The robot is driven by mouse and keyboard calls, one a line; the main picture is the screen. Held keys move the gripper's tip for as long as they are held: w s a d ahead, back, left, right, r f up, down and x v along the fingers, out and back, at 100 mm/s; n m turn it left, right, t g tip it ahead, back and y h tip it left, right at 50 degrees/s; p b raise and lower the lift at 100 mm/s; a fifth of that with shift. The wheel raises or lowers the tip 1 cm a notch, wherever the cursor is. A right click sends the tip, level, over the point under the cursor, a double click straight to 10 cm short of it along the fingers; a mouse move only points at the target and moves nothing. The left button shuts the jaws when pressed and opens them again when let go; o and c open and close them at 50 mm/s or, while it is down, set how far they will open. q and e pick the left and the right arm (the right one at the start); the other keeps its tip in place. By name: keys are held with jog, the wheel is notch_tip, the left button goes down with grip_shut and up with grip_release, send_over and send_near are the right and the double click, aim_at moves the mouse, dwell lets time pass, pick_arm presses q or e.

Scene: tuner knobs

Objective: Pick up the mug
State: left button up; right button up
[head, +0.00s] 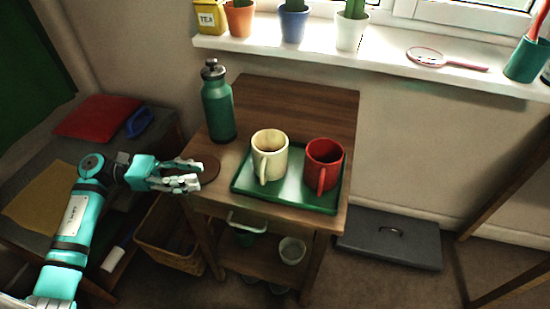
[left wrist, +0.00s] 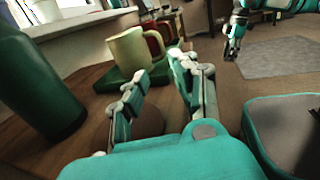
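A cream mug (head: 269,155) and a red mug (head: 323,165) stand upright on a green tray (head: 240,184) on the small wooden table (head: 300,101). Both handles face the front of the table in the head view. My left gripper (head: 197,173) is open and empty at the table's left edge, over a round brown coaster (head: 210,168), left of the tray and apart from both mugs. In the left wrist view the cream mug (left wrist: 132,48) is beyond the open fingers (left wrist: 160,72), partly hiding the red mug (left wrist: 154,42). My right gripper (left wrist: 232,46) shows small there; its opening is unclear.
A green bottle (head: 218,108) stands on the table behind my left gripper. The windowsill (head: 380,59) behind holds potted plants, a yellow tea tin (head: 209,17) and a magnifier (head: 427,56). A basket (head: 168,240) is below left. The table's back right is clear.

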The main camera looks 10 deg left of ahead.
pick_arm(q)
send_near(268, 161)
jog(key=shift+s+d+f, duration=0.4)
jog(key=shift+s+f, duration=0.05)
jog(key=shift+s, duration=0.15)
jog(key=shift+s+d+f, duration=0.45)
jog(key=shift+s+f, duration=0.05)
jog(key=shift+s, duration=0.1)
jog(key=p+x, duration=0.1)
jog(key=x, duration=0.3)
jog(key=shift+d, duration=0.35)
jog(key=shift+w+d, duration=0.2)
jog(key=shift+d, duration=0.35)
pick_arm(e)
jog(key=shift+s+x, duration=0.1)
jog(key=shift+x, duration=1)
jog(key=shift+s+x, duration=0.15)
jog(key=shift+x, duration=1)
pick_arm(q)
grip_shut()
pick_arm(e)
jog(key=shift+w+r, duration=0.1)
jog(key=shift+r, duration=0.05)
jog(key=shift+a+r, duration=0.1)
